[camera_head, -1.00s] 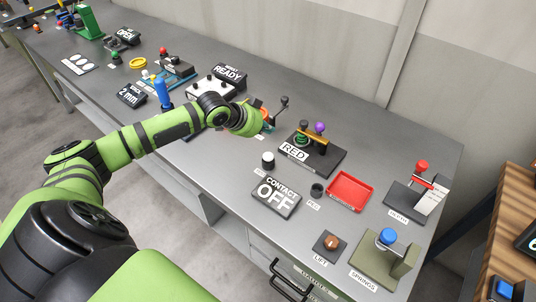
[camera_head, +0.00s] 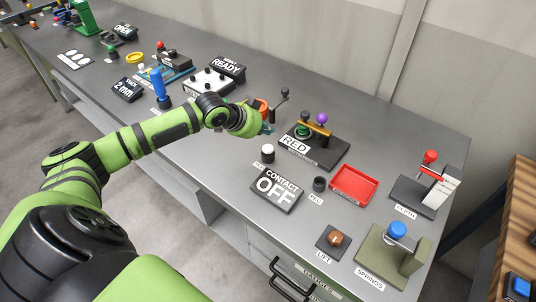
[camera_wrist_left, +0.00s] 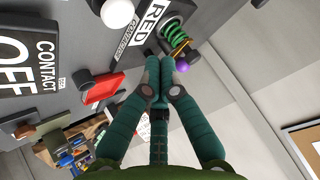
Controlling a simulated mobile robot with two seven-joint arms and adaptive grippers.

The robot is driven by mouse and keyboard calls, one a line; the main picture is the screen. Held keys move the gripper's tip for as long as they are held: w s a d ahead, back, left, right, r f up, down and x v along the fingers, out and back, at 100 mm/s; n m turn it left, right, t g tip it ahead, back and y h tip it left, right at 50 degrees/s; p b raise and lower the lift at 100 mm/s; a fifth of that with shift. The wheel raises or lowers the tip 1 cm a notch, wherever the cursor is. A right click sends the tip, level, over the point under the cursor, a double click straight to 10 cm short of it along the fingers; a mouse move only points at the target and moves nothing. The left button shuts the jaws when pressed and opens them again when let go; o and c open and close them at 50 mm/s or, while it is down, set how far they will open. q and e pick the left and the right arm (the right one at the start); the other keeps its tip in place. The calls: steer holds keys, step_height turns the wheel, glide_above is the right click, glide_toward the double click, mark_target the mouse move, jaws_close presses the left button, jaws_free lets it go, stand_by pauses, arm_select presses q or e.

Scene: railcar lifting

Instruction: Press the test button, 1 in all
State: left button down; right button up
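A white round-topped button (camera_head: 267,151) on a dark base stands on the grey bench, behind the CONTACT OFF sign (camera_head: 277,189). Its small label is too small to read. The white top also shows at the upper edge of the left wrist view (camera_wrist_left: 117,12). My left gripper (camera_head: 268,128) is above the bench, behind the white button and left of the RED sign. The hand partly hides its fingers in the head view. In the left wrist view its teal fingers (camera_wrist_left: 160,64) meet at the tips, with nothing seen between them. My right gripper is in neither view.
The RED sign's fixture (camera_head: 318,148) carries a green spring and purple knob. A red tray (camera_head: 354,184), a dark peg holder (camera_head: 319,184), a lift knob (camera_head: 336,238) and the springs stand (camera_head: 398,243) are to the right. Bare bench lies left of the CONTACT sign.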

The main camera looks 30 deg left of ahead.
mark_target(270, 145)
arm_select(q)
step_height(270, 145, down, 2)
steer(key=shift+f+b, duration=0.1)
steer(key=shift+b, duration=0.5)
steer(key=shift+f, duration=0.85)
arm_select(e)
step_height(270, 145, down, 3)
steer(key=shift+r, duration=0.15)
arm_select(q)
steer(key=shift+f, duration=0.15)
steer(key=shift+f, duration=0.3)
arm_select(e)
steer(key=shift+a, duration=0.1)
arm_select(q)
steer(key=shift+f+b, duration=0.3)
steer(key=shift+f, duration=0.4)
stand_by(0.5)
steer(key=shift+r+p, duration=1.1)
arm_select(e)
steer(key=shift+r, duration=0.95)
